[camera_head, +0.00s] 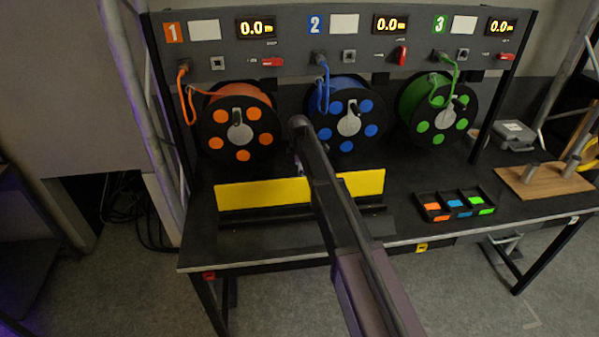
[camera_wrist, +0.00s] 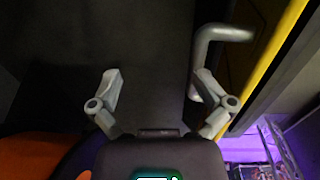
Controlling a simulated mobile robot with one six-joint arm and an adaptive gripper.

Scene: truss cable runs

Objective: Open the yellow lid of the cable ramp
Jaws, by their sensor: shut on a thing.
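The yellow lid (camera_head: 262,191) of the cable ramp stands raised, its broad yellow face toward the head camera, above the dark ramp base (camera_head: 240,217). My arm crosses in front of the lid's middle and hides part of it. In the wrist view a yellow edge of the lid (camera_wrist: 268,68) runs along the right side, with a grey bent handle (camera_wrist: 222,33) beside it. My gripper (camera_wrist: 160,78) has its fingers apart, the right finger against the handle. It is shut on the handle, though the exact contact is hard to see.
Three cable reels, orange (camera_head: 238,127), blue (camera_head: 349,118) and green (camera_head: 437,111), stand behind the ramp. A black sorting tray (camera_head: 449,214) lies to its right. A wooden board (camera_head: 545,185) and grey case (camera_head: 513,136) are farther right. The table front left is clear.

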